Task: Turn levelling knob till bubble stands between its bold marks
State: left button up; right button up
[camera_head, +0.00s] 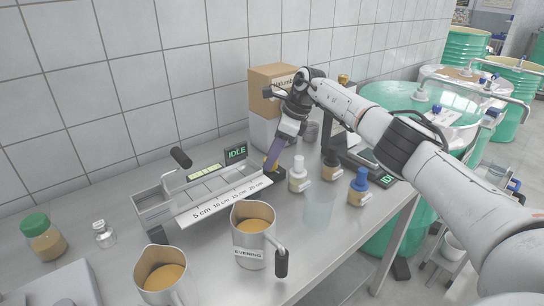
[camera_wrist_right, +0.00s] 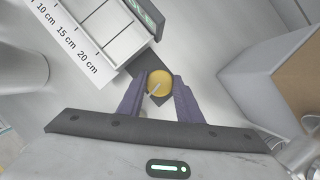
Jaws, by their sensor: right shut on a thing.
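The metal trough instrument (camera_head: 185,200) stands on the bench, with a scale along its front edge marked from 5 cm. A yellow-green level vial (camera_head: 204,172) lies at its back edge; its bubble and marks are too small to read. The round yellow levelling knob (camera_wrist_right: 158,82) sits at the instrument's right end, with a pale line across its top. My right gripper (camera_head: 270,167) reaches down onto it. In the right wrist view, the purple fingers of the right gripper (camera_wrist_right: 160,90) are shut on the knob, one on each side. My left gripper is not in view.
An IDLE display (camera_head: 236,153) stands behind the trough. Metal jugs of orange liquid (camera_head: 253,236) stand in front. White-capped (camera_head: 299,176) and blue-capped (camera_head: 359,188) bottles stand right of the knob. A cardboard box (camera_head: 272,92) is behind. A green-lidded jar (camera_head: 42,238) stands at the left.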

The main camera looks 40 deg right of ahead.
jog(key=o, duration=1)
jog(key=shift+o, duration=0.2)
jog(key=shift+r, duration=0.1)
jog(key=v, duration=1)
jog(key=shift+s+d+r, duration=0.1)
